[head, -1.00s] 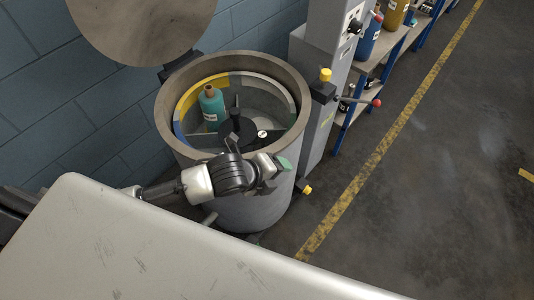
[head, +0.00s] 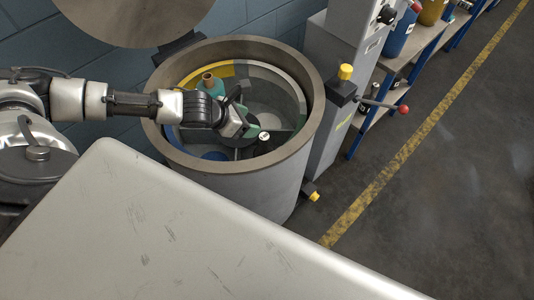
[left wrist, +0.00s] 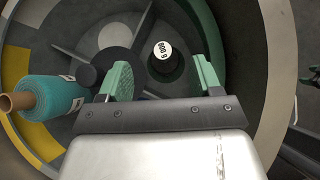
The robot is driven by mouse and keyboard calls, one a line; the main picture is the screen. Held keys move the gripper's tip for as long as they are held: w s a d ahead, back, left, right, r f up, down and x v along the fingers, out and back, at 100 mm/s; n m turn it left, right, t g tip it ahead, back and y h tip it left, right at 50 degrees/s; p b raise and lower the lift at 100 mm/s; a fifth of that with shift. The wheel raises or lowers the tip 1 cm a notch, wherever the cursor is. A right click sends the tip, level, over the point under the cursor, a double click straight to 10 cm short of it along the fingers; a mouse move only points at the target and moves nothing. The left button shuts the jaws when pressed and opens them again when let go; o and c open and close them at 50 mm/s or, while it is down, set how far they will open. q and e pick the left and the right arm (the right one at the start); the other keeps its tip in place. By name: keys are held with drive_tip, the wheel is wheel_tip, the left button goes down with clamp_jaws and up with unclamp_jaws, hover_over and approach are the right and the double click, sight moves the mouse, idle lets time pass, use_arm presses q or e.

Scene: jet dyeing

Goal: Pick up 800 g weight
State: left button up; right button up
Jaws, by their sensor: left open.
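The 800 g weight (left wrist: 163,55) is a dark cylinder with a white round top reading "800 g". It stands upright inside the round drum, and its white top shows in the head view (head: 264,136). My left gripper (head: 254,127) reaches in from the left over the drum. In the left wrist view its green fingers (left wrist: 165,80) are open and empty. The weight appears beyond the gap between the fingertips, apart from both.
The drum (head: 310,88) has a thick rim and inner divider walls. A machine column (head: 335,60) with a red-knobbed lever (head: 403,109) stands right of the drum.

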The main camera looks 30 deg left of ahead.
sight(265, 139)
use_arm(q)
drive_tip(key=w+d+f, duration=0.1)
drive_tip(key=f, duration=0.3)
drive_tip(key=w+d+f, duration=0.1)
drive_tip(key=w+f, duration=0.1)
drive_tip(key=f, duration=0.2)
drive_tip(key=w+d+f+b, duration=0.1)
drive_tip(key=f, duration=0.3)
drive_tip(key=shift+w+f, duration=0.25)
drive_tip(key=shift+f, duration=0.1)
clamp_jaws()
drive_tip(key=shift+r, duration=0.15)
use_arm(e)
drive_tip(key=shift+s+f, duration=0.65)
drive_tip(key=shift+s, duration=0.2)
